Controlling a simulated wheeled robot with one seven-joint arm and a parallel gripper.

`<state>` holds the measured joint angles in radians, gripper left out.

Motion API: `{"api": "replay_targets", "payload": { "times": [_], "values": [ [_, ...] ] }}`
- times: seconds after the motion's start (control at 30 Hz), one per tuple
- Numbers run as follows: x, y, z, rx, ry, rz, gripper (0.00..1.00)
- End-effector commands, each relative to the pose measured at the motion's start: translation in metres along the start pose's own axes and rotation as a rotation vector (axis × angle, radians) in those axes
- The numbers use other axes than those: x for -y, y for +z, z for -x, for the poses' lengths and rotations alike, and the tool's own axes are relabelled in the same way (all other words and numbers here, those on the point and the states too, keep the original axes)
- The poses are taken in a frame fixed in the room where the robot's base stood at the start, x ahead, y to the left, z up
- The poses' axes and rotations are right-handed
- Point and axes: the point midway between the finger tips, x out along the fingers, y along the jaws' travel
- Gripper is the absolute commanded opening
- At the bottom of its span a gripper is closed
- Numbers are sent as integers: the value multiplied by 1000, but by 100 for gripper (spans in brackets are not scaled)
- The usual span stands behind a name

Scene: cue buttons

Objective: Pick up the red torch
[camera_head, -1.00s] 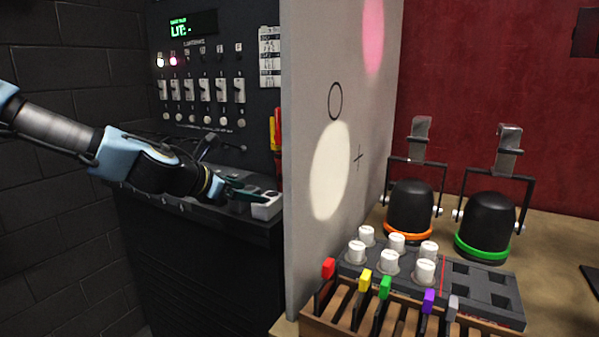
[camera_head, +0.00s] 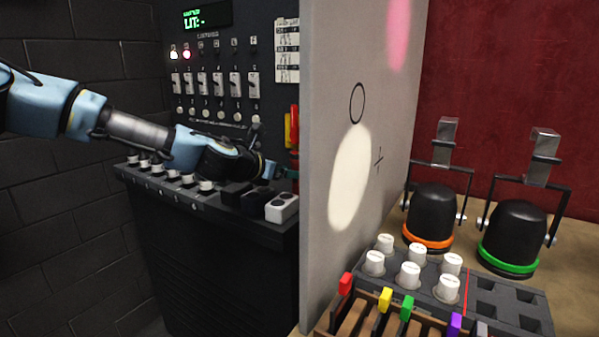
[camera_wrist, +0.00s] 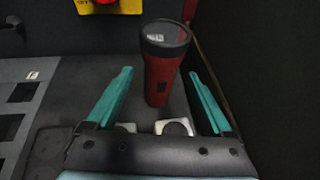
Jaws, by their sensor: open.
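The red torch (camera_wrist: 162,70) stands upright in the wrist view, its dark round lens end up and a small black switch on its side. My gripper (camera_wrist: 160,85) is open, with one teal finger to the left of the torch and one to the right. Gaps show between the torch and both fingers. In the head view my gripper (camera_head: 288,174) reaches along the console top toward the partition's edge, its fingertips mostly hidden. I cannot clearly make out the torch in the head view.
A grey partition (camera_head: 325,180) stands close right of my gripper. Black and white blocks (camera_head: 282,207) sit on the console's front edge. A yellow box (camera_wrist: 130,6) with a red part is behind the torch, to the left. A dark wall rises right of it.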

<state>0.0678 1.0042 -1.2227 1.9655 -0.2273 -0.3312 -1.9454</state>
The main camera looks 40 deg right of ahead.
Motion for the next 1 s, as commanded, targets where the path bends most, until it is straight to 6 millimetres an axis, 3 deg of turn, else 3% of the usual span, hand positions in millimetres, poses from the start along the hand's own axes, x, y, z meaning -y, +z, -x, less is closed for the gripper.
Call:
{"api": "replay_targets", "payload": {
  "times": [0.23, 0.53, 1.0],
  "values": [
    [2, 3, -33, 0, -2, 1, 86],
    [1, 0, -38, 0, 0, 1, 86],
    [1, 1, -38, 0, -1, 0, 34]
  ]
}}
